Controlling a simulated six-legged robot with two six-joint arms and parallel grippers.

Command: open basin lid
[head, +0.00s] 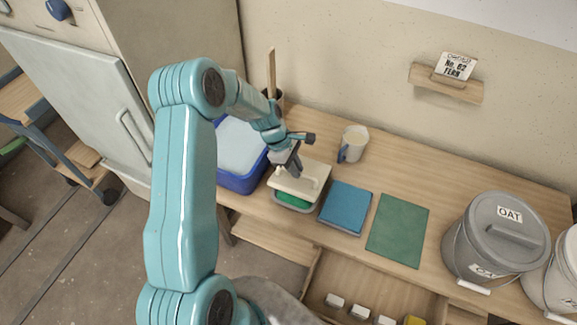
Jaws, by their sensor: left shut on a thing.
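A cream lid (313,181) with a raised handle is over a small pale basin (292,207) on the wooden table. Green contents (291,199) show at the basin's front, below the lid's near edge, so the lid does not cover that part. Whether the lid's far edge touches the basin, I cannot tell. My left gripper (294,172) is shut on the lid at its left part; the fingertips hide the exact grip. My right gripper is not in view.
A blue tub (236,184) with a pale top stands close on the left. A blue cloth (346,207) and a green mat (397,230) lie to the right. A mug (353,145) stands behind. A grey OAT bucket (494,238) is far right. An open drawer (370,285) is below the table.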

